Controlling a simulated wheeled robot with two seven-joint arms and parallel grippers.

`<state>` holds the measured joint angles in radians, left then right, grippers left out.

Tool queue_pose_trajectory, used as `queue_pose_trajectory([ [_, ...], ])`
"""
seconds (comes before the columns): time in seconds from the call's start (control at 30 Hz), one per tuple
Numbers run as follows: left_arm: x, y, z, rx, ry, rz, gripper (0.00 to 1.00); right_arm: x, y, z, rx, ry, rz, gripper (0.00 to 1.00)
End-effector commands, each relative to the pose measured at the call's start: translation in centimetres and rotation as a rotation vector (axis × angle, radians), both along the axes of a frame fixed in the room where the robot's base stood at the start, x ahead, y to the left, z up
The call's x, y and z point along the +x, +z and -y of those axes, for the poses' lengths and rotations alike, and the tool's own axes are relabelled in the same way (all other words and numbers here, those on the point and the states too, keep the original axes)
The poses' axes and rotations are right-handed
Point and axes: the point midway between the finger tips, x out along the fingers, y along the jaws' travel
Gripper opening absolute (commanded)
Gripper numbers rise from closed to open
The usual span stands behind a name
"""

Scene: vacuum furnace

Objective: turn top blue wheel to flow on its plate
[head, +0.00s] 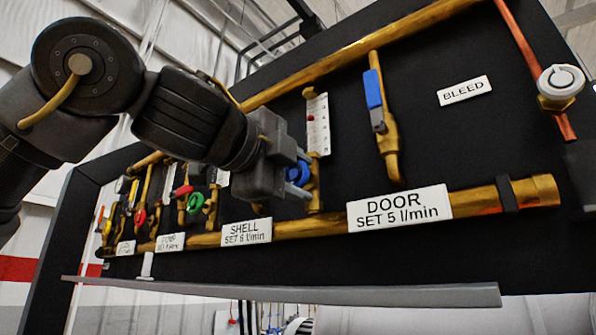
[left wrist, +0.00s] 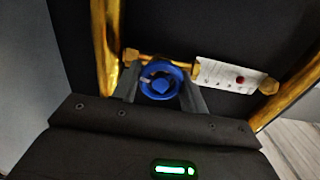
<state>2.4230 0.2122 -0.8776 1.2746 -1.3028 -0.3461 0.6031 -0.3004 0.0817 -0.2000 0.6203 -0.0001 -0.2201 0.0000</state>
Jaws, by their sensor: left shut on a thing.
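The blue wheel (head: 299,173) sits on a brass valve at the foot of a white flow gauge (head: 318,130) with a red float. My left gripper (head: 296,178) is shut on the wheel's rim and partly hides it in the head view. In the left wrist view the wheel (left wrist: 160,83) lies between my two fingers, one on each side, and the gauge (left wrist: 233,76) lies to its right. The gauge's float reading is too small to tell. A plate reading "SHELL SET 6 l/min" (head: 246,233) is below left, and one reading "DOOR SET 5 l/min" (head: 399,208) below right. My right gripper is out of view.
A blue-handled lever (head: 374,90) stands on a brass pipe right of the gauge. Green (head: 196,202) and red (head: 140,217) wheels on similar valves are to the left. A thick brass pipe (head: 480,199) runs along the lower panel, with a grey ledge (head: 400,295) beneath.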

Motion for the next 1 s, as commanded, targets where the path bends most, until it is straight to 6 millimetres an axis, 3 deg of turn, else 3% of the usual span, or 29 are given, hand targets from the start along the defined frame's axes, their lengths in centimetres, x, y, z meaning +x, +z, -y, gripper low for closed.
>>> queue_pose_trajectory([
  [0.5, 0.07, -0.17, -0.01, 0.270, 0.000, 0.193, 0.20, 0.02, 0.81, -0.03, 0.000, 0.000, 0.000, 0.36],
  [1.0, 0.06, -0.28, 0.00, 0.321, 0.000, 0.229, 0.20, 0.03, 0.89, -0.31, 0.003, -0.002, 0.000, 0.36],
])
